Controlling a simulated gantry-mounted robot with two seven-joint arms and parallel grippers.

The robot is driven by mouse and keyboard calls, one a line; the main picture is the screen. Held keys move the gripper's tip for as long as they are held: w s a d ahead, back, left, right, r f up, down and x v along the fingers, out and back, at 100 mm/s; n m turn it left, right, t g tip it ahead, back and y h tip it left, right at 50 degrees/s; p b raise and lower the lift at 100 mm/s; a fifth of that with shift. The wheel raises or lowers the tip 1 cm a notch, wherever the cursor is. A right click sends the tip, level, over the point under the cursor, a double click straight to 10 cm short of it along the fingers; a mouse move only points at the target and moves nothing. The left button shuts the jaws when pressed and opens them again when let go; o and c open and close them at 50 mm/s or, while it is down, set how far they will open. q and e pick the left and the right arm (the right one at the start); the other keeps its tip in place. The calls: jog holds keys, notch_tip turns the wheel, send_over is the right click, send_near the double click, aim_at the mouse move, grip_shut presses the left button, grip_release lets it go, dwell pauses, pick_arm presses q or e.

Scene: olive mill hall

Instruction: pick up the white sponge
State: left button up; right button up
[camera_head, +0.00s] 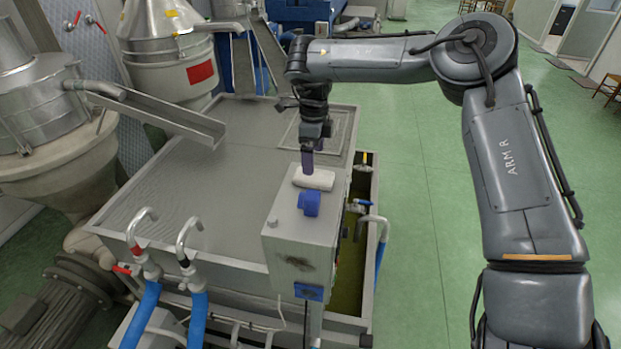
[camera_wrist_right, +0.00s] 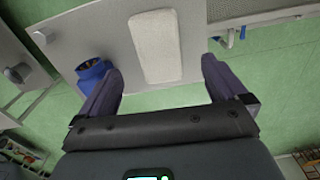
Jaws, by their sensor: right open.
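The white sponge (camera_head: 314,180) lies flat on top of a grey box near the middle of the head view. In the right wrist view the sponge (camera_wrist_right: 156,48) is a pale rounded block, ahead of and between the finger tips. My right gripper (camera_head: 308,172) hangs pointing down just over the sponge; from the head I cannot tell whether it touches. In the wrist view my right gripper (camera_wrist_right: 162,80) is open, with a finger on either side and nothing between them. My left gripper is in neither view.
A blue fitting (camera_head: 310,203) stands on the grey box (camera_head: 290,235) close beside the sponge; it also shows near the left finger in the wrist view (camera_wrist_right: 92,70). Hose taps (camera_head: 188,243) rise at the left. Green floor (camera_head: 425,220) is clear at the right.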

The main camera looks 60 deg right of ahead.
aim_at(314, 179)
jog(key=shift+f, duration=0.85)
jog(key=f+p, duration=0.1)
jog(key=f, duration=0.1)
jog(key=f+p, duration=0.1)
jog(key=shift+s+a+f, duration=0.1)
jog(key=shift+s+f, duration=0.1)
jog(key=shift+f, duration=0.8)
jog(key=shift+c, duration=0.2)
jog(key=c, duration=1.1)
